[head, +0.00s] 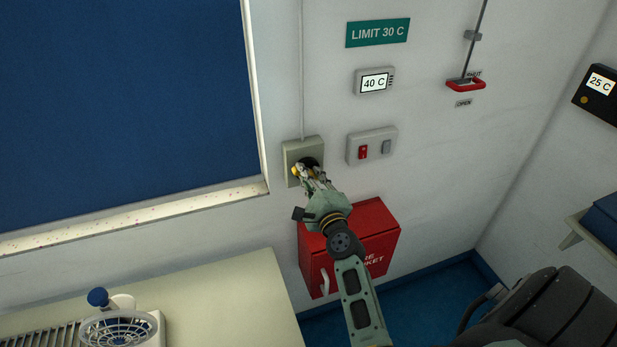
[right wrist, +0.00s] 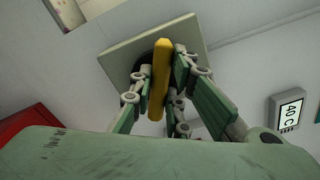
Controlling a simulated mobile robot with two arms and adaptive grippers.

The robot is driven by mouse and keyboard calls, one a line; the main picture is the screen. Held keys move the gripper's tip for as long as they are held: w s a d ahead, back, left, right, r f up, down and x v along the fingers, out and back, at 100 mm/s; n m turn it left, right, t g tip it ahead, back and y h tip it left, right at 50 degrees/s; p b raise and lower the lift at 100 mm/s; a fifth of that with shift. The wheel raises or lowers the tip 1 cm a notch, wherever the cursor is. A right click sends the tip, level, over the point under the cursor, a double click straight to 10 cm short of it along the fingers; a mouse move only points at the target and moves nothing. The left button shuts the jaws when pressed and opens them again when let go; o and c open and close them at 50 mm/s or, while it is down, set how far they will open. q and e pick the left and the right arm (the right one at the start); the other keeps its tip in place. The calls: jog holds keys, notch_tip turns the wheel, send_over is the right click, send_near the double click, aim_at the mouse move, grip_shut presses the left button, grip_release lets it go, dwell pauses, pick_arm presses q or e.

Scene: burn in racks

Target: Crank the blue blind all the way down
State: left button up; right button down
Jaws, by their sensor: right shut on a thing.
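The blue blind (head: 120,100) fills the window at the left of the head view, and blue reaches down to the sill in the part that shows. The crank's wall plate (head: 290,152) is a beige square to the right of the window, with a thin rod running up from it. My right gripper (head: 306,168) is at this plate. In the right wrist view its fingers (right wrist: 162,85) are shut on the yellow crank handle (right wrist: 159,80), in front of a dark round hub on the plate (right wrist: 112,60). My left gripper is not in view.
A red fire blanket box (head: 370,222) is on the wall just below my right gripper. A switch panel (head: 371,146) and a 40 C display (head: 374,81) are to the right. A desk (head: 230,285) with a small fan (head: 118,328) stands at the lower left.

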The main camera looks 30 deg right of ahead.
jog(key=shift+a+f, duration=0.1)
jog(key=c, duration=1.7)
grip_release()
jog(key=v, duration=1.2)
